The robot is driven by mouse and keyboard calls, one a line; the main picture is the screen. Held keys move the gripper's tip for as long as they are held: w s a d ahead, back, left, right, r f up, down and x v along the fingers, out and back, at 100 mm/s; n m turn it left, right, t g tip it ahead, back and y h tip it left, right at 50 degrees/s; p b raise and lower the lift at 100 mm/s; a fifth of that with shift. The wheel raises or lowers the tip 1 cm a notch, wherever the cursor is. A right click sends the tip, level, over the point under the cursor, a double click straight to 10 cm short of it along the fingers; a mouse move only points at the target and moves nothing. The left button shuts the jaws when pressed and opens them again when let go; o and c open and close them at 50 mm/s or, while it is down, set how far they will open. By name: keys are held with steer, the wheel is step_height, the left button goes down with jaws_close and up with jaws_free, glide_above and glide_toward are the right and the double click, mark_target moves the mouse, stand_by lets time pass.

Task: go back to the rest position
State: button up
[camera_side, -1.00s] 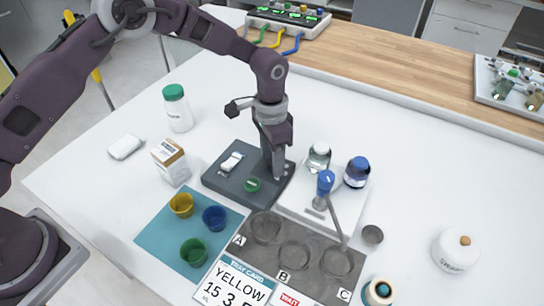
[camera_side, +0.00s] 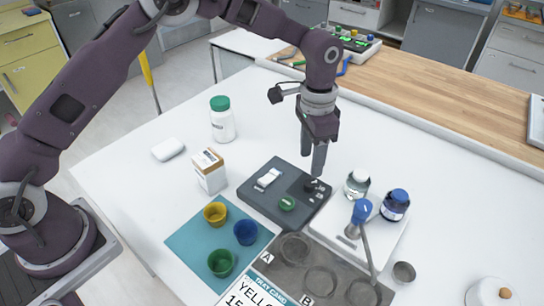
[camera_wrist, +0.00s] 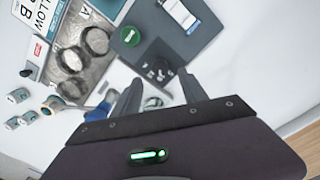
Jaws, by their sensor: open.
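My gripper (camera_side: 312,168) is open and empty, fingers pointing down, above the far right part of a dark grey device (camera_side: 258,200). The green button (camera_wrist: 131,36) and the white part (camera_wrist: 180,14) also show there.
A white tray (camera_side: 330,232) with two bottles and a blue-topped tool stands right of the device. A carton (camera_side: 209,172), a green-capped bottle (camera_side: 222,120) and several coloured cups on a teal mat (camera_side: 190,245) are left. The far white table strip (camera_side: 440,160) is clear.

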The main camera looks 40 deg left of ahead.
steer(key=s+a+r+n+t, duration=0.1)
steer(key=s+a+r+n, duration=0.1)
steer(key=s+a+r, duration=0.55)
steer(key=s+a+r+n+t, duration=0.15)
steer(key=s+r, duration=0.25)
steer(key=r, duration=0.7)
steer(key=s+a+n+t, duration=0.1)
steer(key=s+a+n, duration=0.1)
steer(key=s, duration=0.7)
steer(key=s+a+n+t, duration=0.1)
steer(key=s+a, duration=0.3)
steer(key=s, duration=0.6)
steer(key=shift+s+a+r+n+t, duration=0.25)
steer(key=shift+s+a+n+t, duration=0.1)
steer(key=shift+t, duration=0.2)
